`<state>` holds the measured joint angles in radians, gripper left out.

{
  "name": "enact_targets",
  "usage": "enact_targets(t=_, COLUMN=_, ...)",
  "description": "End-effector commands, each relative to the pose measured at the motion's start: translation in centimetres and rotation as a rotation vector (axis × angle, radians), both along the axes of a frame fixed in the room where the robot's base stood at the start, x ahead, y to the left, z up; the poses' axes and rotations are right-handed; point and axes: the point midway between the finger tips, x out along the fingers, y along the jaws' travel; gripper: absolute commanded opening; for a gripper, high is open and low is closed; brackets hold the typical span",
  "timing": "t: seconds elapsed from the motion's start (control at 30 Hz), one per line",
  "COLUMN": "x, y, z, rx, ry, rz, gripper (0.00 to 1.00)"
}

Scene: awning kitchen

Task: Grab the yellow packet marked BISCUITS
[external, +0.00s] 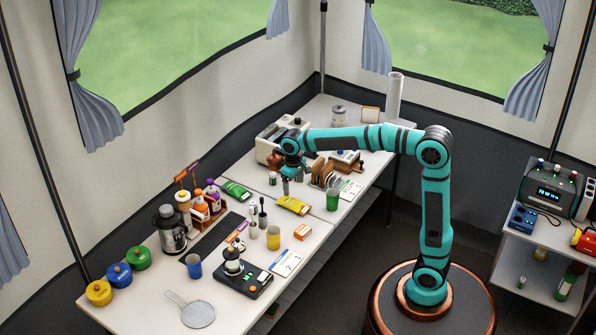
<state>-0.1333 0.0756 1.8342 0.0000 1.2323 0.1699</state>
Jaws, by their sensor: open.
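A yellow packet (294,205) lies flat on the white table near the seam between the two table sections; its lettering is too small to read. My gripper (286,187) points down above and slightly behind the packet, apart from it as far as I can see. Its jaws are open and look empty, though the fingers are small in this view.
A green cup (333,200) and a rack of plates (326,175) stand right of the packet. A toaster (268,142) stands behind.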

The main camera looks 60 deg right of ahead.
Motion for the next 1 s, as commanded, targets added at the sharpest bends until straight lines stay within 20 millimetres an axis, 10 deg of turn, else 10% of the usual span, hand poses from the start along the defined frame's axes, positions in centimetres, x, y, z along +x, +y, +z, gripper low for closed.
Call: enact_targets(t=1.0, x=0.3, y=-0.3, z=-10.1, rx=0.001, ry=-0.002, rz=0.001, gripper=0.84)
